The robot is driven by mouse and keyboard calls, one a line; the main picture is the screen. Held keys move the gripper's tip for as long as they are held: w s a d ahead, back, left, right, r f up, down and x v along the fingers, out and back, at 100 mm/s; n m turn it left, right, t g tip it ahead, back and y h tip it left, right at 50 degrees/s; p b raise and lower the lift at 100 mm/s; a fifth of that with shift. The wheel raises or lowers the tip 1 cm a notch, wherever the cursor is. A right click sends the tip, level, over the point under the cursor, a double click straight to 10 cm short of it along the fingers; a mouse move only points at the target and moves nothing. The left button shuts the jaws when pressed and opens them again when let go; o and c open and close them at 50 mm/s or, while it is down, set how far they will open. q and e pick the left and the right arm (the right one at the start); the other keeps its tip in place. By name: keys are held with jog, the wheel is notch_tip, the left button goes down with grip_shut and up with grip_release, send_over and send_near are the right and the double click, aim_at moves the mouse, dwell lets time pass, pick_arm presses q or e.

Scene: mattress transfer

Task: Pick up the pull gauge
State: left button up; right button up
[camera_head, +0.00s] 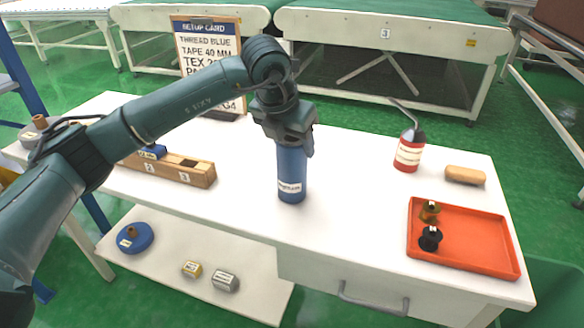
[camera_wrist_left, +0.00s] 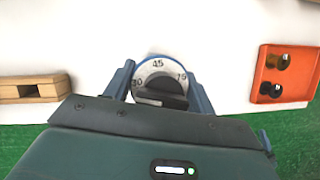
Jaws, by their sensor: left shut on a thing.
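The pull gauge (camera_head: 291,180) is a blue upright cylinder with a white label, near the front middle of the white table. My left gripper (camera_head: 284,135) is over its top from above and shut on it. In the left wrist view the gauge's round white dial with numbers and a dark knob (camera_wrist_left: 160,76) sits between the two fingers of my left gripper (camera_wrist_left: 158,86). The gauge's upper part is hidden by the gripper in the head view. Its base looks to be at the table top; I cannot tell if it touches. My right gripper is not in view.
A wooden block (camera_head: 190,171) stands left on the table (camera_head: 350,210), a setup card (camera_head: 195,50) behind. A red bottle (camera_head: 409,150) with a spout, a tan block (camera_head: 465,175) and an orange tray (camera_head: 480,240) with two spools are right. A lower shelf (camera_head: 170,265) holds small items.

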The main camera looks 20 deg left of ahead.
pick_arm(q)
grip_shut()
jog(key=shift+r, duration=0.1)
